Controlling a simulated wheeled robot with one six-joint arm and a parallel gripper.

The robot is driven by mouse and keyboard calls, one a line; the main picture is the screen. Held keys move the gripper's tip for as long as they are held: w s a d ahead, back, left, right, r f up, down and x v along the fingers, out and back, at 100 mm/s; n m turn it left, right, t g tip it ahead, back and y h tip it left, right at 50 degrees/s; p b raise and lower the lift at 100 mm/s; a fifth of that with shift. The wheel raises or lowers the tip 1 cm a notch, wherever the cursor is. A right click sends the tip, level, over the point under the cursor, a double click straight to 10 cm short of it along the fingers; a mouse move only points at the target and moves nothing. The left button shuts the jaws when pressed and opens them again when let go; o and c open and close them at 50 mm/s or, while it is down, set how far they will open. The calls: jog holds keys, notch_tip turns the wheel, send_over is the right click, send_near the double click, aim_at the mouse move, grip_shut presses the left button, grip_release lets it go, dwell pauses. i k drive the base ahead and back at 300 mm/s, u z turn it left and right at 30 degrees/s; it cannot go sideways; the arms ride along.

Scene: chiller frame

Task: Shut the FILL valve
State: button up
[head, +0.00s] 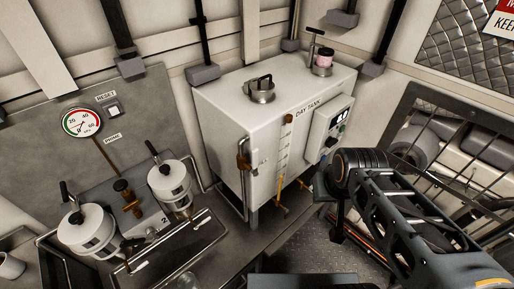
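The white day tank (245,125), lettered DAY TANK, stands in the middle of the head view. A brass fitting (242,160) is on the tank's left front edge. I can read no FILL label, so I cannot tell which valve it is. My arm reaches in from the lower right. My gripper (335,200) is mostly hidden behind the arm, right of the yellow handles; its fingers and any contact are unclear.
A control box (328,128) is on the tank's right side. At left are two white filter canisters (86,228), a pressure gauge (82,122) and a small panel labelled RESET (114,110). A barred guard (450,150) stands at right. Some chequered floor (310,245) is clear.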

aim_at(255, 152)
jog(key=z, duration=0.85)
jog(key=k, duration=0.8)
jog(key=u, duration=1.45)
